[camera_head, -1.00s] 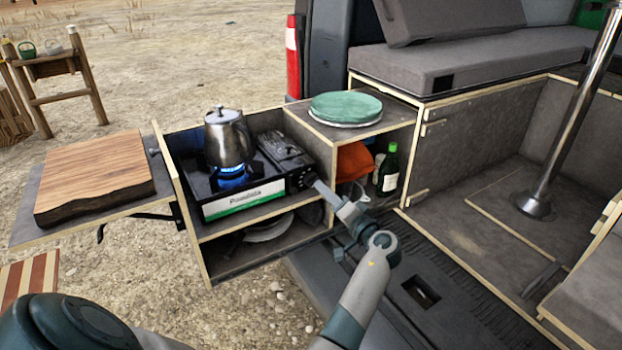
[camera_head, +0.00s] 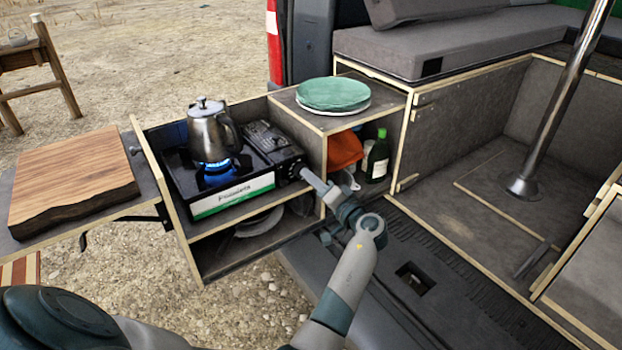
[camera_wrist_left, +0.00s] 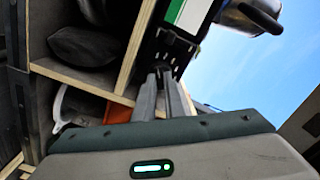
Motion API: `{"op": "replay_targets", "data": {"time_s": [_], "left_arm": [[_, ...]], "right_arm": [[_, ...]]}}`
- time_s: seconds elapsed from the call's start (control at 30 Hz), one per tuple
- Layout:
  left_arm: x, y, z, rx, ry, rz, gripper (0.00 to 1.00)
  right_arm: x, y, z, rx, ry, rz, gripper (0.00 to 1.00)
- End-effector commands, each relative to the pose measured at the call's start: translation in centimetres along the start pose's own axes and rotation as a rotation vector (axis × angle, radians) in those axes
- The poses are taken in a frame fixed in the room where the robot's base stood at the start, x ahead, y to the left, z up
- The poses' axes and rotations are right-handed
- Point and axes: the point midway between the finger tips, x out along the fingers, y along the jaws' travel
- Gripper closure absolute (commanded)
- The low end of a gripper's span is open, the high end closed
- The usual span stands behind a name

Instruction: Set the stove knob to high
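The camping stove (camera_head: 220,198) sits in the pull-out drawer box, a blue flame (camera_head: 220,173) burning under a steel kettle (camera_head: 212,135). My left gripper (camera_head: 306,174) reaches the right end of the stove's front, where its fingertips cover the place of the knob. The knob itself does not show. In the left wrist view, the two fingers (camera_wrist_left: 164,80) are close together with their tips at the stove's dark end (camera_wrist_left: 172,50); whether they grip anything is hidden. My right gripper is not in view.
A wooden board (camera_head: 70,180) lies on the side shelf at left. Green plates (camera_head: 333,95) sit on the cabinet top. A metal post (camera_head: 560,100) rises at right.

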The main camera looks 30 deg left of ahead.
Motion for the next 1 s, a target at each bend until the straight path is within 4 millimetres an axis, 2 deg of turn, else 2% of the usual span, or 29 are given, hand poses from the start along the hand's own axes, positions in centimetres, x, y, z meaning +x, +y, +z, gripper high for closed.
{"op": "replay_targets", "data": {"time_s": [0.27,0.5,0.7,1.0], "left_arm": [[0.0,0.0,0.0,0.065,0.0,0.0,1.0],[0.0,-0.1,-0.1,0.294,0.001,0.0,1.0],[0.1,0.0,0.0,0.441,0.0,0.0,1.0],[0.1,0.1,0.1,0.458,0.0,0.0,1.0]], "right_arm": [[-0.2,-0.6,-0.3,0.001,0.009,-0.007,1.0],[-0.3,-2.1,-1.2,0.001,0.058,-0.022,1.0],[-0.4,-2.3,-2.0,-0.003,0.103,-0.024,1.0],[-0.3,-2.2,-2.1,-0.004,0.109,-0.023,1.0]]}}
